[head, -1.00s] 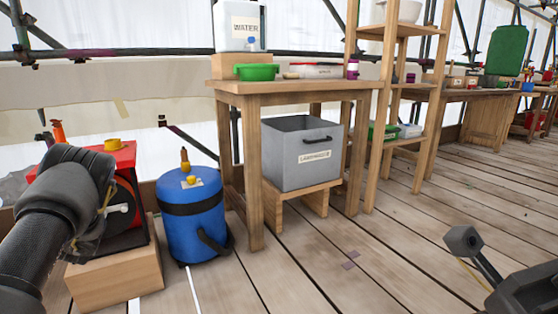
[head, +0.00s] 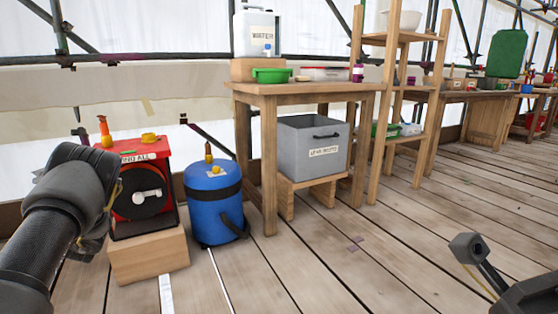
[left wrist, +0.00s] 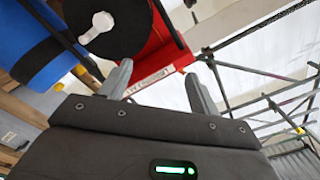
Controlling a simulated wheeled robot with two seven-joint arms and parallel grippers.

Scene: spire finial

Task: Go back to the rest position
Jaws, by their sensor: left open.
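My left arm comes in from the left edge of the head view, beside the red reel unit, and its fingers are not clear there. In the left wrist view my left gripper (left wrist: 160,78) is open, with its two grey fingers apart and nothing between them. The red unit (head: 127,158) with a black round front shows behind the fingers in the wrist view (left wrist: 167,50). Part of my right arm shows at the lower right of the head view; its gripper fingers cannot be made out.
The red unit stands on a wooden block (head: 150,256). A blue drum (head: 213,222) stands beside it. A wooden table (head: 270,160) holds a water container (head: 258,34) and a green tub (head: 272,75); a grey bin (head: 312,148) sits below.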

